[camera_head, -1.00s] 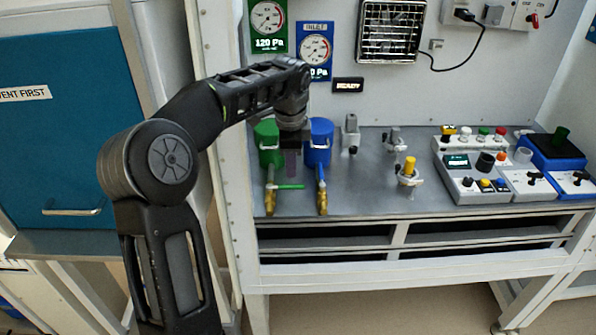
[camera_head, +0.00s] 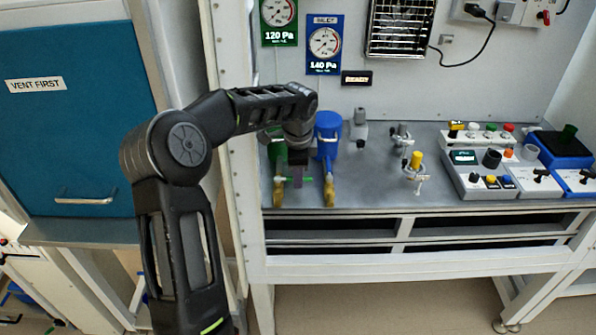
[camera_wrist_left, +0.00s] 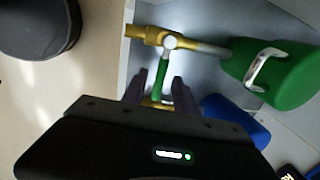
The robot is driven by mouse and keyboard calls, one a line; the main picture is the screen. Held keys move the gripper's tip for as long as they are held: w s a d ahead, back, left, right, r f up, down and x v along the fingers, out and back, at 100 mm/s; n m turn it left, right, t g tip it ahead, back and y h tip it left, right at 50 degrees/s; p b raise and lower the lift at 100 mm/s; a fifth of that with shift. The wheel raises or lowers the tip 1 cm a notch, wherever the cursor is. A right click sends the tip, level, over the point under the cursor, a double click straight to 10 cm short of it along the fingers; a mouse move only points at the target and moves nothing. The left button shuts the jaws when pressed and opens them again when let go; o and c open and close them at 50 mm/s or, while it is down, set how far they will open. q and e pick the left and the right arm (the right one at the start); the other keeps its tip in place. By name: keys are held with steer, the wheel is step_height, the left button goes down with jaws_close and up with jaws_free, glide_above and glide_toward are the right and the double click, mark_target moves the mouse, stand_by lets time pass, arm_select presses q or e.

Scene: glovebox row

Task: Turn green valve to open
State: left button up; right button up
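The green valve is a brass valve body (camera_head: 278,192) with a green lever (camera_head: 308,180), in front of a green canister (camera_head: 277,150). The lever sticks out sideways to the right in the head view. In the left wrist view, the green lever (camera_wrist_left: 158,78) runs from the brass body (camera_wrist_left: 146,34) down between the two dark fingers. My left gripper (camera_head: 296,180) is at the lever, with its fingers apart on either side (camera_wrist_left: 157,90). Gaps show between lever and fingers; the fingertips' far reach is hard to judge. My right gripper is not in view.
A blue canister (camera_head: 328,140) with its own brass valve (camera_head: 329,192) stands close to the right. Further right are a yellow-topped fitting (camera_head: 415,170) and control boxes (camera_head: 480,175). Pressure gauges (camera_head: 324,42) hang behind. A white frame post (camera_head: 230,130) stands close left.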

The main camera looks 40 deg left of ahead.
arm_select(q)
steer(key=shift+f, duration=0.1)
jaws_close()
stand_by(0.3)
stand_by(1.1)
